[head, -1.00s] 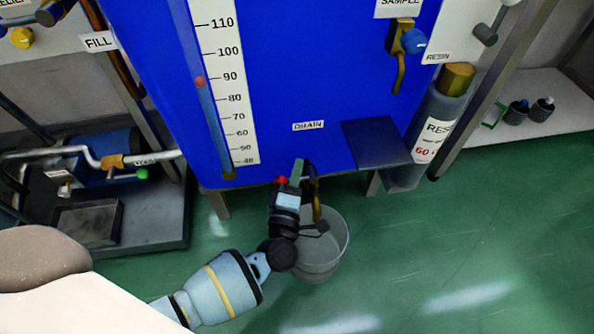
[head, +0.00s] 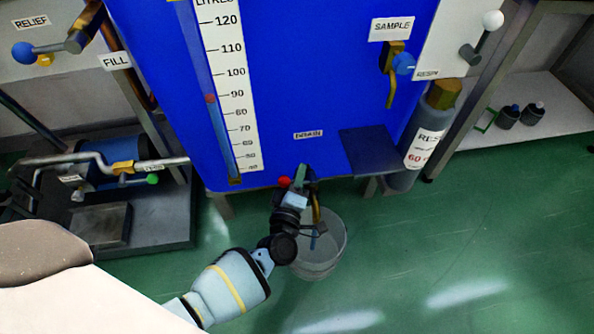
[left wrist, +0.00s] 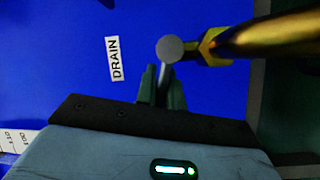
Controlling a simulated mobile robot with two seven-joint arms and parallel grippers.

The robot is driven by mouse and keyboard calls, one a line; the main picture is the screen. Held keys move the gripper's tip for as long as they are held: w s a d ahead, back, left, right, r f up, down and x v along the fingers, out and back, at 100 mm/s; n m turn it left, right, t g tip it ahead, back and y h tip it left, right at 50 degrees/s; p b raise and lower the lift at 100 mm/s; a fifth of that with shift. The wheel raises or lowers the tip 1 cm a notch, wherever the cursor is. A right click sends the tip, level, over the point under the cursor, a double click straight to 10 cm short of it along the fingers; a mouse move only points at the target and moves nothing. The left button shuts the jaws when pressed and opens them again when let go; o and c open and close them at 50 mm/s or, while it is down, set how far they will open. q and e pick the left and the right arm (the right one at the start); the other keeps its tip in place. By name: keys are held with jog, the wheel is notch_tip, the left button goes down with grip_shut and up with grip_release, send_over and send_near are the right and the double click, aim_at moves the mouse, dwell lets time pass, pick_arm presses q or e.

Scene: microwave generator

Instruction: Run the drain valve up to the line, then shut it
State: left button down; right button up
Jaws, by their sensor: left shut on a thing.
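The drain valve is at the lower edge of the blue tank (head: 290,80), below the DRAIN label (head: 308,134). Its brass body (left wrist: 270,38) shows in the left wrist view. My left gripper (head: 302,176) is at the valve, shut on its handle; the wrist view shows the fingers (left wrist: 162,88) close around it, below a grey round end (left wrist: 170,48). A red ball (head: 284,182) shows beside the gripper. A thin bluish stream (head: 313,242) hangs below the spout over a bucket (head: 325,262). The red float (head: 210,98) in the sight tube is near 90. My right gripper is out of view.
A dark shelf (head: 375,150) juts from the tank, right of the drain. A resin cylinder (head: 424,140) stands farther right. A pump unit (head: 100,225) with pipes sits at left. The green floor (head: 480,230) at right is clear.

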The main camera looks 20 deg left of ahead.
pick_arm(q)
jog(key=shift+w+d+r+m+g+p, duration=0.1)
jog(key=shift+r+m+g+p, duration=0.15)
jog(key=shift+m+p, duration=0.5)
jog(key=shift+d+r+m+g+p, duration=0.15)
jog(key=shift+m+g+p, duration=0.2)
jog(key=shift+m+p, duration=0.35)
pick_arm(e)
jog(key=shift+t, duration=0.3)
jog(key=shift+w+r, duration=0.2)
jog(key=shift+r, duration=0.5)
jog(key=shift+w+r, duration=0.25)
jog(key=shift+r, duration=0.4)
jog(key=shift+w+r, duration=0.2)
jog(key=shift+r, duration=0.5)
pick_arm(q)
jog(key=shift+a, duration=0.1)
jog(key=c, duration=1.5)
grip_release()
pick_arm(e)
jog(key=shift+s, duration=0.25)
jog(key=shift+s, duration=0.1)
